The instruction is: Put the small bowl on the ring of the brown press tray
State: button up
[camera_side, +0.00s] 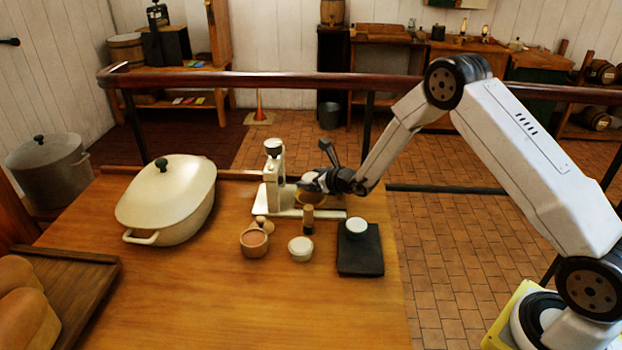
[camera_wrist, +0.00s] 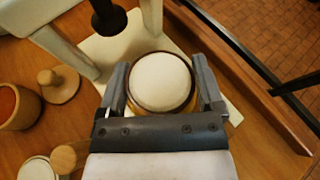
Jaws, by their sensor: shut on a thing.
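My gripper (camera_side: 312,184) is shut on the small bowl (camera_wrist: 160,80), which shows a round white inside and a brown rim between the two fingers. In the side view the tan side of the bowl (camera_side: 312,198) shows just under the gripper. The bowl is over the pale base plate (camera_side: 325,213) of the press (camera_side: 272,178); the plate also shows in the wrist view (camera_wrist: 112,50). I cannot tell whether the bowl touches it. No ring shows, and the plate looks cream rather than brown.
A cup with brown contents (camera_side: 254,243), a white cup (camera_side: 300,249) and a wooden-handled tool (camera_side: 308,220) stand in front of the press. A black slab (camera_side: 360,255) carries a white dish (camera_side: 356,226). A large cream pot (camera_side: 168,205) stands left. The front tabletop is clear.

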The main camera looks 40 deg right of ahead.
aim_at(311, 197)
jog(key=shift+w, duration=0.1)
jog(key=shift+w+f, duration=0.25)
jog(key=shift+f, duration=1.6)
jog(key=shift+f, duration=0.35)
jog(key=o, duration=1.1)
jog(key=shift+s+f, duration=0.1)
jog(key=shift+c, duration=0.2)
jog(key=shift+r, duration=0.25)
jog(key=shift+v, duration=6)
